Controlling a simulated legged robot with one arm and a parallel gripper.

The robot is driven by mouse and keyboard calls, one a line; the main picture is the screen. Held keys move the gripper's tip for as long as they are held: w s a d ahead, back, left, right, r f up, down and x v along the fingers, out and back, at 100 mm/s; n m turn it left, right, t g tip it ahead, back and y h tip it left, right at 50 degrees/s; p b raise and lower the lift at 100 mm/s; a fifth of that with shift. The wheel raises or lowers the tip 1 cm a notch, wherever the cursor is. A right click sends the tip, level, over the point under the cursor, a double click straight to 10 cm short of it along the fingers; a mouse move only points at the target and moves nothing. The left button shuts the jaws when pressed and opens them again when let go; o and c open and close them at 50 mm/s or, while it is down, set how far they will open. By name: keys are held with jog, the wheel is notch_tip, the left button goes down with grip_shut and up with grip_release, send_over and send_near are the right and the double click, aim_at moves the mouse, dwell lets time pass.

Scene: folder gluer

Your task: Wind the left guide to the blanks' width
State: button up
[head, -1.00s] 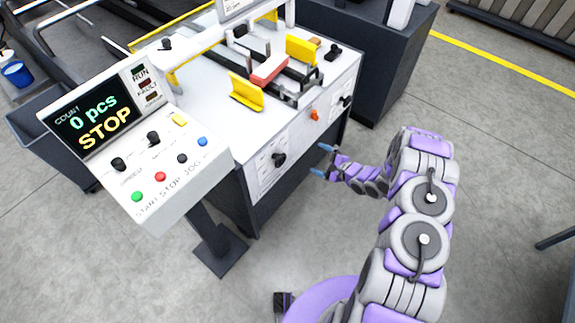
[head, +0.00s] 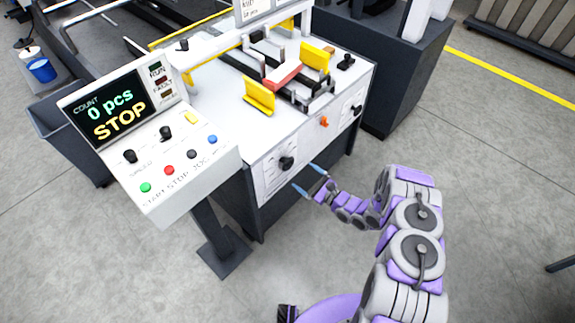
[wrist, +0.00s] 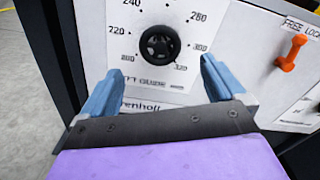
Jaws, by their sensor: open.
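The left guide's black knob (head: 286,163) sits on a white dial plate on the machine's front face. My gripper (head: 308,181) is open and empty, just in front of the dial and apart from the knob. In the wrist view its blue fingers (wrist: 158,82) stand wide on either side, below the knob. The left yellow guide (head: 259,97) stands on the machine's top.
An orange lever (wrist: 290,55) marked FREE and LOCK is right of the dial. A second black knob (head: 356,110) is farther right on the front face. The control panel (head: 150,140) reads 0 pcs and STOP and juts out at left.

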aim_at(289, 166)
jog(key=b+x, duration=0.1)
jog(key=x, duration=0.9)
jog(key=shift+b, duration=0.4)
jog(key=shift+c, duration=0.4)
jog(key=c, duration=0.9)
